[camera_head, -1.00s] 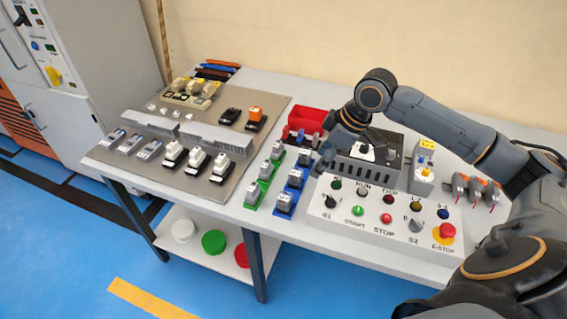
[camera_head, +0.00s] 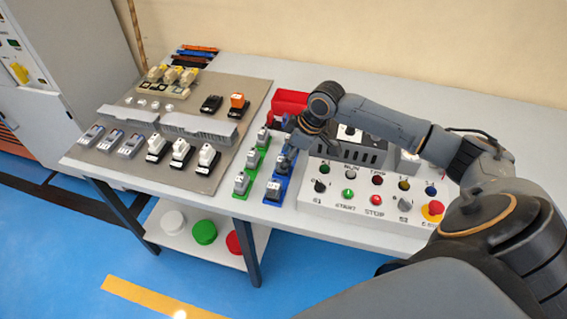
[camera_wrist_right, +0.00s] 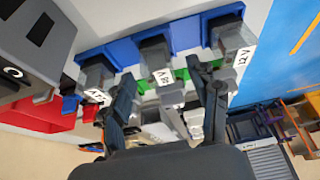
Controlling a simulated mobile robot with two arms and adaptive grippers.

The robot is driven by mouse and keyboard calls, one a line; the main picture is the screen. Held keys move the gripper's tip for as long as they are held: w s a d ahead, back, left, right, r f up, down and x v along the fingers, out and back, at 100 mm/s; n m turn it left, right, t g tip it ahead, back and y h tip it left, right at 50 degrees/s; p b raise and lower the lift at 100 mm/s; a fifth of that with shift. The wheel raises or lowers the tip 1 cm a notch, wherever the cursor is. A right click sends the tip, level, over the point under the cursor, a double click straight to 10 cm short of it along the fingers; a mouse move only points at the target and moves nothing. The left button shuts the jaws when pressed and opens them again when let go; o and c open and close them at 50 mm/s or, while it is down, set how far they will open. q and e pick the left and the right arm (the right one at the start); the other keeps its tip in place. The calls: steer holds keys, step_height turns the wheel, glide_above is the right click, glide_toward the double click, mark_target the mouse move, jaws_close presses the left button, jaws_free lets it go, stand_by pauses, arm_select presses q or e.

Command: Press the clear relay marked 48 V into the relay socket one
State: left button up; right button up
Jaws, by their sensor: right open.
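Three clear grey relays stand in a row on a blue holder (camera_wrist_right: 190,36). In the right wrist view the middle relay (camera_wrist_right: 155,58) carries a label that seems to read 48 V; the right one (camera_wrist_right: 230,40) reads 12 V. The left one's label is hard to read. My right gripper (camera_wrist_right: 165,100) is open, its fingers spread on either side of the middle relay, with no clear contact. In the head view the right gripper (camera_head: 292,146) is over the blue holder (camera_head: 283,183). A black socket (camera_head: 212,104) sits on the grey board; its number is unreadable. My left gripper is out of view.
A green holder (camera_head: 252,171) with similar blocks stands just left of the blue one. A red bin (camera_head: 289,103) is behind. A control box (camera_head: 340,203) with buttons lies to the right. An orange relay (camera_head: 237,100) sits beside the black socket.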

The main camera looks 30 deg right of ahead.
steer(key=shift+x, duration=1.2)
steer(key=shift+w+f, duration=0.15)
steer(key=shift+f, duration=0.05)
steer(key=shift+c, duration=0.9)
steer(key=c, duration=1.1)
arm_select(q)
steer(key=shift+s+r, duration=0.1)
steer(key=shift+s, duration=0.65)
arm_select(e)
steer(key=shift+r, duration=0.1)
